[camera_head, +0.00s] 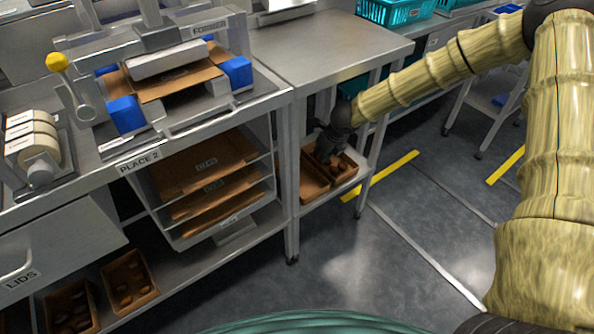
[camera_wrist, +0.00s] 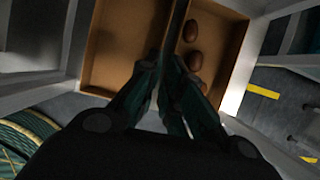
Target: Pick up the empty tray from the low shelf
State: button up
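An empty brown tray (camera_wrist: 112,62) lies on the low shelf (camera_head: 341,190), at the left in the wrist view. In the head view the brown tray (camera_head: 312,186) shows left of my gripper. My gripper (camera_wrist: 165,60) points down at its right wall, beside the gap to a second tray. The fingertips are close together, with a narrow gap between them. In the head view my gripper (camera_head: 328,150) partly hides both trays.
The second tray (camera_wrist: 238,65), holding several brown dates (camera_wrist: 190,30), stands close on the right. A steel table (camera_head: 330,45) is above the shelf, with a leg (camera_head: 290,190) at the left. Floor with a yellow strip (camera_head: 385,175) lies open to the right.

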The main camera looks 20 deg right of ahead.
jog(key=shift+w+f, duration=0.1)
jog(key=shift+w, duration=0.1)
jog(key=b+x, duration=0.3)
jog(key=x, duration=0.7)
jog(key=shift+f, duration=0.15)
grip_shut()
